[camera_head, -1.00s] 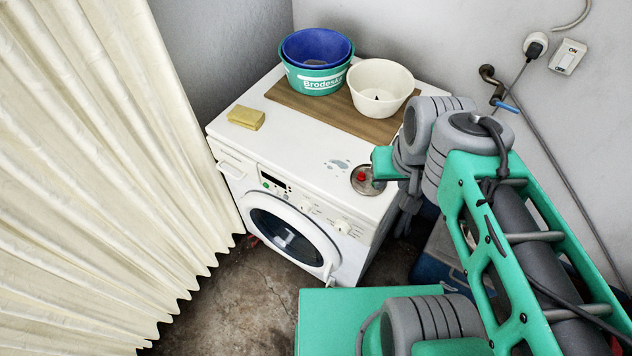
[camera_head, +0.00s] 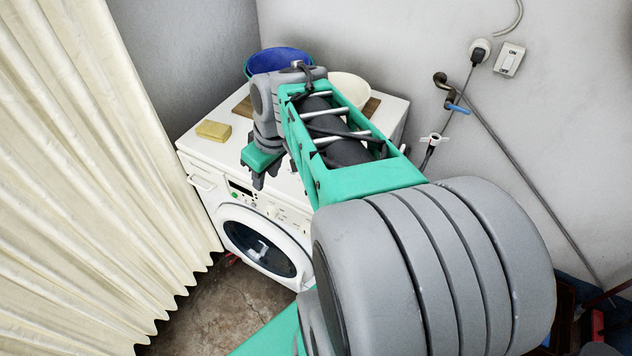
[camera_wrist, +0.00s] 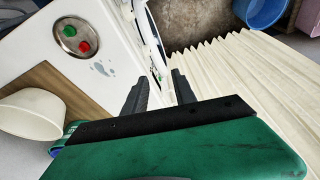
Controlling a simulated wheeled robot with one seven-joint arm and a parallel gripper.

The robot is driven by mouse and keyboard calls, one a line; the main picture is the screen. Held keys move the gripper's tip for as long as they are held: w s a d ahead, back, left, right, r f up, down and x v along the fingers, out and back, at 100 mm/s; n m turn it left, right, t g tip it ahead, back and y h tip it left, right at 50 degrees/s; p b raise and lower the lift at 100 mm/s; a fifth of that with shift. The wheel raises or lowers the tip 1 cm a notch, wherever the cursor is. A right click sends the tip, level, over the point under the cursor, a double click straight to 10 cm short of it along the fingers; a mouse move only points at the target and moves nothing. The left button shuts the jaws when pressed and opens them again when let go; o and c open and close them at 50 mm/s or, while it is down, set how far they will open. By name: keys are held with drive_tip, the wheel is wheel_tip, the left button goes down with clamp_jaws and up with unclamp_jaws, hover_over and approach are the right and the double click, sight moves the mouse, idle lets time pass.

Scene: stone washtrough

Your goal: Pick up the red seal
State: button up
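The red seal (camera_wrist: 83,47) is a small round red piece in a shallow round metal dish (camera_wrist: 58,44) in the wrist view. A similar green piece (camera_wrist: 69,30) sits beside it in the dish. The dish rests on the white washing machine top (camera_wrist: 100,35). In the head view my arm hides the dish and the seal. My gripper (camera_wrist: 158,85) has its two dark fingers apart with nothing between them. It is to one side of the dish, not touching the seal. In the head view my gripper (camera_head: 264,178) hangs above the machine's front edge.
A yellow sponge-like block (camera_head: 213,130) lies on the machine's left. A blue basin (camera_head: 279,60) and a cream bowl (camera_head: 350,88) stand at the back on a wooden board (camera_wrist: 42,82). A cream curtain (camera_head: 90,180) hangs at left. Pipe, plug and switch are on the right wall.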

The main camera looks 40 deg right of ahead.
drive_tip(key=s+d+f, duration=0.1)
drive_tip(key=d+f, duration=0.1)
drive_tip(key=d, duration=0.4)
drive_tip(key=s+d+f+n+y+b, duration=0.1)
drive_tip(key=d+f, duration=0.1)
drive_tip(key=d, duration=0.4)
drive_tip(key=s+d+f+n+t, duration=0.1)
drive_tip(key=d+f, duration=0.1)
drive_tip(key=d, duration=0.5)
drive_tip(key=shift+s+f, duration=0.15)
drive_tip(key=shift+f, duration=0.05)
drive_tip(key=shift+n, duration=0.3)
drive_tip(key=p+x, duration=0.1)
drive_tip(key=x, duration=0.6)
drive_tip(key=shift+a+f, duration=0.1)
drive_tip(key=shift+f, duration=0.1)
clamp_jaws()
